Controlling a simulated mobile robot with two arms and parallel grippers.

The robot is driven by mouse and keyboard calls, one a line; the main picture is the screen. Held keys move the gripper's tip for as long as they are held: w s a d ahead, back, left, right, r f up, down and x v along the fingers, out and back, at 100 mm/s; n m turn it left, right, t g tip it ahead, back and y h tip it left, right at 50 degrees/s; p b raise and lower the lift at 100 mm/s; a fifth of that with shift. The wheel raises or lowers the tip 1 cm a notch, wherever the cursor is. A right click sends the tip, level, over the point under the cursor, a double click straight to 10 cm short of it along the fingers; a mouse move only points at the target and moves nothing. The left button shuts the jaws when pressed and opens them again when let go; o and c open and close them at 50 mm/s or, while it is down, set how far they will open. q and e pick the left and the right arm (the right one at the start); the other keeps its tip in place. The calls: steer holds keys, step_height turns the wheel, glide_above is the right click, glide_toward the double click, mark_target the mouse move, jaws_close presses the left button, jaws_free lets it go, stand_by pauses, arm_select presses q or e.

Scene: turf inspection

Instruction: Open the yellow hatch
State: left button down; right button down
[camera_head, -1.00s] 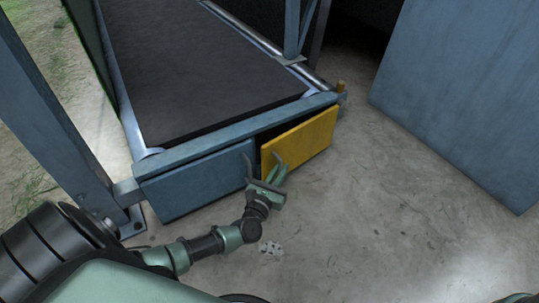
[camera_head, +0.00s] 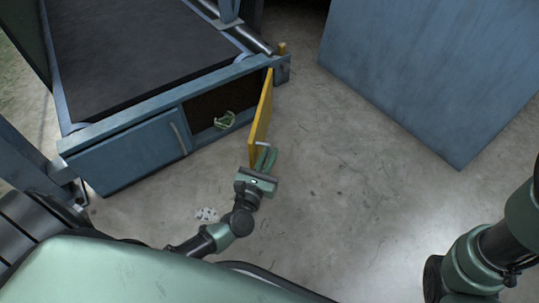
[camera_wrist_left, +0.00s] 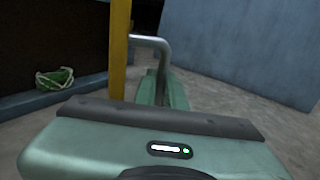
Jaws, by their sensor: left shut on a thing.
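The yellow hatch (camera_head: 261,120) stands swung out from the blue frame, hinged at its right end, and its opening shows a dark compartment (camera_head: 212,104). In the left wrist view the hatch (camera_wrist_left: 119,50) is seen edge-on, with a metal bar handle (camera_wrist_left: 150,42) on its outer face. My left gripper (camera_head: 265,158) is shut on this handle, at the hatch's free end. The gripper's green fingers (camera_wrist_left: 162,90) also show in the left wrist view. My right gripper is out of view; only part of my right arm shows at the right edge.
A green and white object (camera_head: 225,120) lies inside the compartment; it also shows in the left wrist view (camera_wrist_left: 55,78). A blue closed panel (camera_head: 128,152) with a handle is left of the opening. A large blue panel (camera_head: 425,70) stands at the right. Concrete floor between is clear.

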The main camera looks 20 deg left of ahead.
arm_select(q)
steer(key=shift+w+d, duration=0.1)
steer(key=shift+d, duration=0.15)
steer(key=c, duration=1.8)
jaws_free()
